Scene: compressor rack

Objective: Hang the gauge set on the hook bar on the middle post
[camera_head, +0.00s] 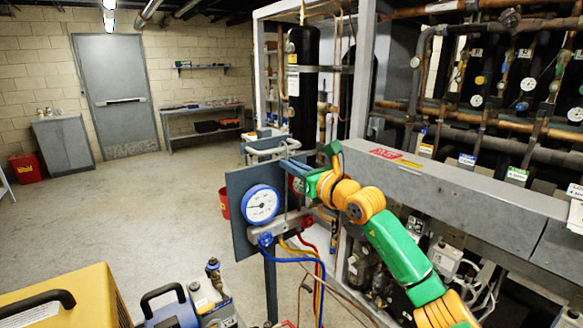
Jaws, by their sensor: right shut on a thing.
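The gauge set shows near the middle, with a blue-rimmed gauge (261,205), a partly hidden red gauge (298,185), a grey manifold bar and blue, yellow and red hoses hanging down. It is upright in front of a dark panel (237,185) on a thin stand. A pale looped hook (266,150) shows above it. My right gripper (296,168) is shut at the top of the gauge set, its arm reaching in from the lower right. I cannot tell whether the set touches the panel. A grey rack post (363,70) rises behind; I cannot make out a hook bar on it. My left gripper is not in view.
The compressor rack's grey beam (470,190) runs along the right, under pipes and gauges. A yellow case (70,300) and a blue-grey pump (205,295) are at the lower left. A red bucket (224,203) stands behind the panel. The floor at left is clear.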

